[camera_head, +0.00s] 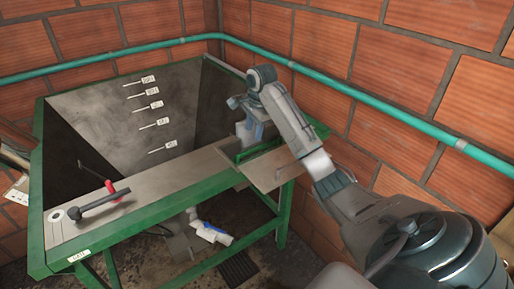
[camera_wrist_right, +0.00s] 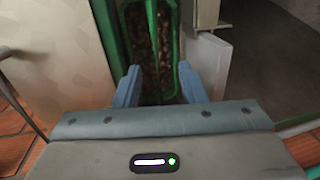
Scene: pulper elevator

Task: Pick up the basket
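The basket (camera_wrist_right: 176,62) shows in the right wrist view as a narrow green-rimmed container holding brown, bean-like bits. A thin green bar (camera_wrist_right: 152,35), perhaps its handle, runs over its middle. My right gripper (camera_wrist_right: 160,87) is open, with one blue finger on each side of the basket's near part. The bar's near end lies between the fingers, and I cannot tell whether they touch anything. In the head view the right gripper (camera_head: 256,130) reaches down at the machine's right end, by a green edge (camera_head: 258,149) that may be the basket's rim. My left gripper is out of view.
A green-framed metal hopper (camera_head: 130,110) with label tags fills the left. A red-handled lever (camera_head: 118,195) and a black lever (camera_head: 92,203) stand on its front ledge. A teal pipe (camera_head: 390,110) runs along the brick walls. A white-and-blue fitting (camera_head: 212,233) shows below.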

